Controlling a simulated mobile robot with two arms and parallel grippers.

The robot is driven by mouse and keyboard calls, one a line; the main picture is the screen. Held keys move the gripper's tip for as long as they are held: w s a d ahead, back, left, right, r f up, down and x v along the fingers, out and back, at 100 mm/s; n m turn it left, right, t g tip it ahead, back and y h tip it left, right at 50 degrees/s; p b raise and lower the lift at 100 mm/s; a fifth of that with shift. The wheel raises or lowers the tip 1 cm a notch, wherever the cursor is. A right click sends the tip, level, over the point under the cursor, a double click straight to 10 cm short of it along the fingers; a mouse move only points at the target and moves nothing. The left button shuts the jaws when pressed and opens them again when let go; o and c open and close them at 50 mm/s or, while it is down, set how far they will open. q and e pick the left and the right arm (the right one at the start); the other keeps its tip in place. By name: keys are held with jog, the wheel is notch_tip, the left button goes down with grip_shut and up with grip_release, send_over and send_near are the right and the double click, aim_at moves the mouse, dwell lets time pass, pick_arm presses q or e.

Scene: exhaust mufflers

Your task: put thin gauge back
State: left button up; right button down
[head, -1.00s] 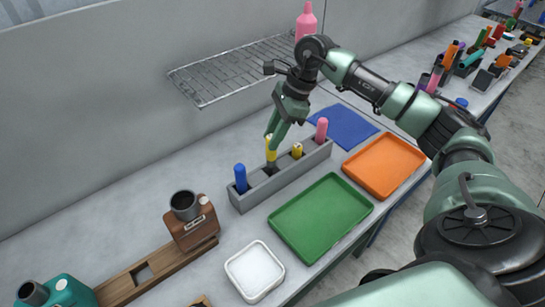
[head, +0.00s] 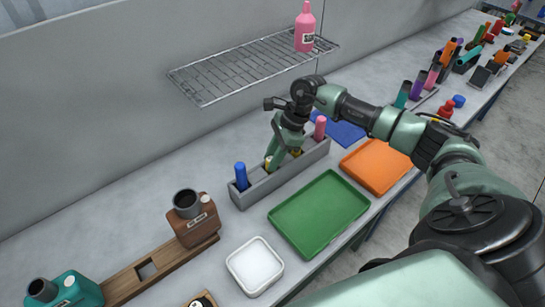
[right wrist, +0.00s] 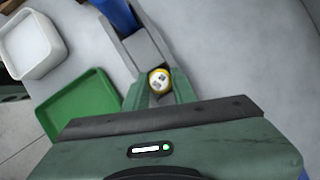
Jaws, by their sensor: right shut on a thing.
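The yellow thin gauge (head: 268,163) is in the grey rack (head: 262,190), its lower part hidden by the rack wall. My right gripper (head: 272,161) is shut on it from above, fingers down close to the rack. In the right wrist view the gauge's round yellow end (right wrist: 159,80) with a pale face shows between the fingertips (right wrist: 159,90). I cannot tell how deep it sits in its slot. Another yellow piece (head: 296,152) shows just behind the fingers. My left gripper is not in view.
A blue handle (head: 240,176) and a pink handle (head: 319,127) stand in the rack. A green tray (head: 318,212), orange tray (head: 376,165) and white dish (head: 255,265) lie in front. A wire shelf (head: 240,72) with a pink bottle (head: 304,30) is above.

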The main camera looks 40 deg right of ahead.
jog(key=c, duration=1.1)
grip_release()
jog(key=shift+f, duration=0.1)
jog(key=shift+c, duration=0.2)
jog(key=shift+r, duration=0.2)
jog(key=shift+d+r, duration=0.15)
jog(key=shift+d, duration=0.05)
jog(key=b+v, duration=0.3)
jog(key=v, duration=0.8)
jog(key=shift+r+b, duration=0.3)
jog(key=shift+b, duration=0.1)
